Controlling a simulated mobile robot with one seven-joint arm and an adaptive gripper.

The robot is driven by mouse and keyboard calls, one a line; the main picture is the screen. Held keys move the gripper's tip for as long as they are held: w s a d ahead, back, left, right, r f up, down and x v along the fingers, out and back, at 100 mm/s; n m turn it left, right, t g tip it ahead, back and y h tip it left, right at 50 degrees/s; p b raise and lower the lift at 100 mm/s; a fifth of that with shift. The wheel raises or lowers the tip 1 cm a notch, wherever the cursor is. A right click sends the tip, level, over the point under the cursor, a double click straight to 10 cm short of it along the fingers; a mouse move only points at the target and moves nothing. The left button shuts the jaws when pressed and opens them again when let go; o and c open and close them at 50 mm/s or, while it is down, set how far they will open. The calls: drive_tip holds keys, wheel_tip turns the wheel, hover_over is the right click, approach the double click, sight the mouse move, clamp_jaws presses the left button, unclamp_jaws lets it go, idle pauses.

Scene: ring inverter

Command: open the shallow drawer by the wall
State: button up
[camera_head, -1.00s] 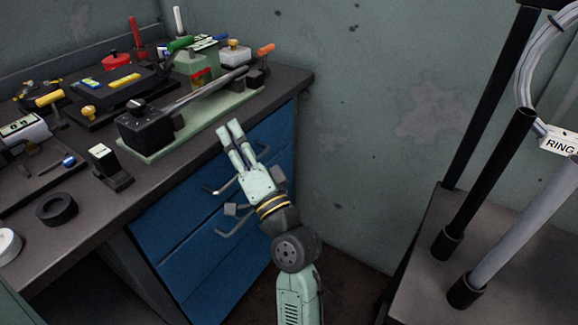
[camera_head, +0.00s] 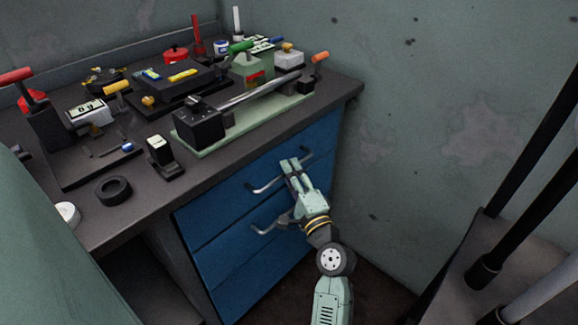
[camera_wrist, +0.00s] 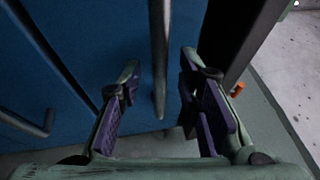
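The blue drawer unit sits under the bench beside the wall. Its top, shallow drawer (camera_head: 226,195) is flush with the unit and has a grey bar handle (camera_head: 264,188). My gripper (camera_head: 291,163) is in front of that drawer, over the middle of the handle, hiding part of it. In the wrist view the handle bar (camera_wrist: 159,60) runs between the two spread fingers (camera_wrist: 161,75), with a visible gap on each side. The gripper is open and holds nothing. A second handle (camera_head: 268,228), on the drawer below, sits close under my gripper's body.
The dark bench top (camera_head: 140,205) overhangs the drawers and carries several tools and a green-based fixture (camera_head: 205,150). The grey wall (camera_head: 400,150) is close on the right. A stand with black posts (camera_head: 530,210) is at the far right.

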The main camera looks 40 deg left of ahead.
drive_tip(key=shift+w+a+r, duration=0.1)
drive_tip(key=shift+w+a, duration=0.2)
drive_tip(key=shift+a, duration=0.3)
drive_tip(key=shift+c, duration=0.5)
clamp_jaws()
